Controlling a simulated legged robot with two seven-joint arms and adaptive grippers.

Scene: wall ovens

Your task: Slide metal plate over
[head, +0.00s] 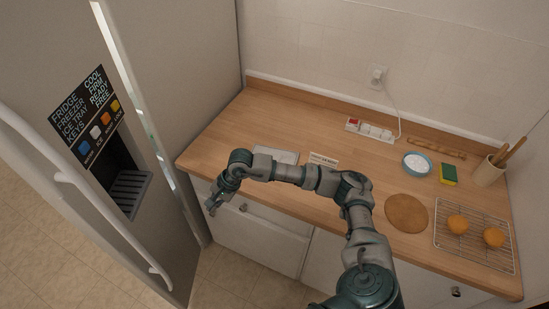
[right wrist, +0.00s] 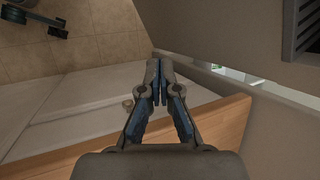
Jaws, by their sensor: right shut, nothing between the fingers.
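A flat grey metal plate (head: 285,157) lies on the wooden counter near its front edge, left of the middle. My right arm passes in front and hides part of it. My right gripper (head: 210,206) is at the left end of the counter, out past its front edge, between the drawer fronts and the fridge. It is apart from the plate, which does not show in the right wrist view. There my right gripper (right wrist: 160,72) points away with its fingers together and nothing between them. My left gripper is not in view.
The counter edge (right wrist: 215,118) lies close under my right gripper. The fridge (head: 130,130) stands at the left. A small label card (head: 323,160), power strip (head: 370,130), blue bowl (head: 416,163), sponge (head: 448,174), round board (head: 406,213) and cooling rack (head: 478,255) are further right.

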